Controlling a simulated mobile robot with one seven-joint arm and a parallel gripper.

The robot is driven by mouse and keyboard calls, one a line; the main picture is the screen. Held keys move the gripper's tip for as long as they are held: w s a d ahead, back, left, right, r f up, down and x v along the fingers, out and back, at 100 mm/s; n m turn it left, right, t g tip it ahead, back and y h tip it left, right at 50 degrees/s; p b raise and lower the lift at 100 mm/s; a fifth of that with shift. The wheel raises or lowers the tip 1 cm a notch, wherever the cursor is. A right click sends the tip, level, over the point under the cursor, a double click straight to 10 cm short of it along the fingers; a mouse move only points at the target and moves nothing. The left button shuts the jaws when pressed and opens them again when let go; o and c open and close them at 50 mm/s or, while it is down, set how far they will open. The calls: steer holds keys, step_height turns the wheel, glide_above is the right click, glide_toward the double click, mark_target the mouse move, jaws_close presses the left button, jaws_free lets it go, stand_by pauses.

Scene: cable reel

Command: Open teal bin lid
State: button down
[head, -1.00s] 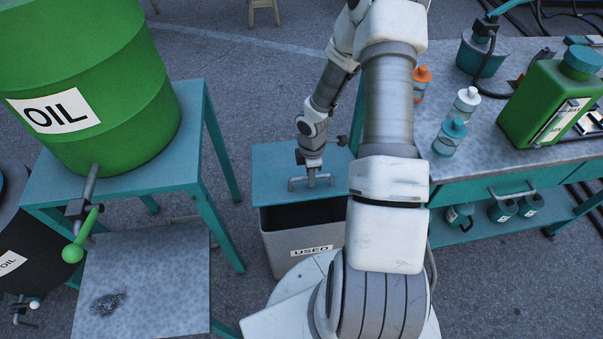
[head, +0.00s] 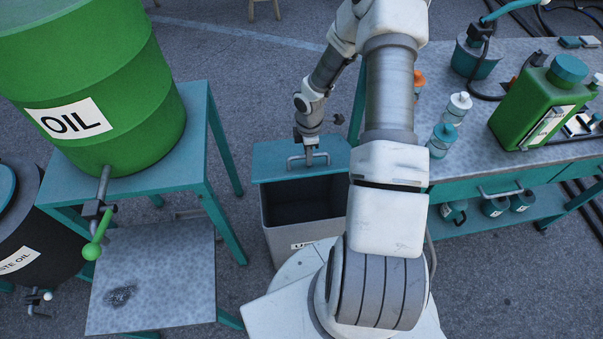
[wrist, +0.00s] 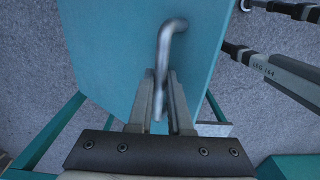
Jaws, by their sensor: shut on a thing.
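The teal lid (head: 270,164) sits tilted up over the back of the grey bin (head: 275,235), whose front label is partly hidden by my base. The bin's dark inside shows through a wide gap at the front. The lid also fills the middle of the wrist view (wrist: 115,45). Its grey bar handle (head: 294,163) stands on the lid. My gripper (head: 309,155) is at the right part of the handle. In the wrist view my gripper (wrist: 160,100) has its two fingers closed on either side of the handle (wrist: 171,45).
A green oil drum (head: 100,90) stands on a teal stand at left, with a metal tray (head: 160,275) below its tap. At right is a workbench (head: 465,165) with bottles and a green can (head: 540,105). Bare ground lies behind the bin.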

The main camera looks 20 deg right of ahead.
steer(key=w+d+r, duration=0.3)
steer(key=w+r, duration=0.2)
steer(key=w, duration=0.5)
steer(key=w+d+r, duration=0.3)
steer(key=w+r, duration=0.2)
steer(key=w, duration=0.6)
steer(key=shift+r, duration=0.4)
stand_by(1.0)
steer(key=shift+w, duration=0.1)
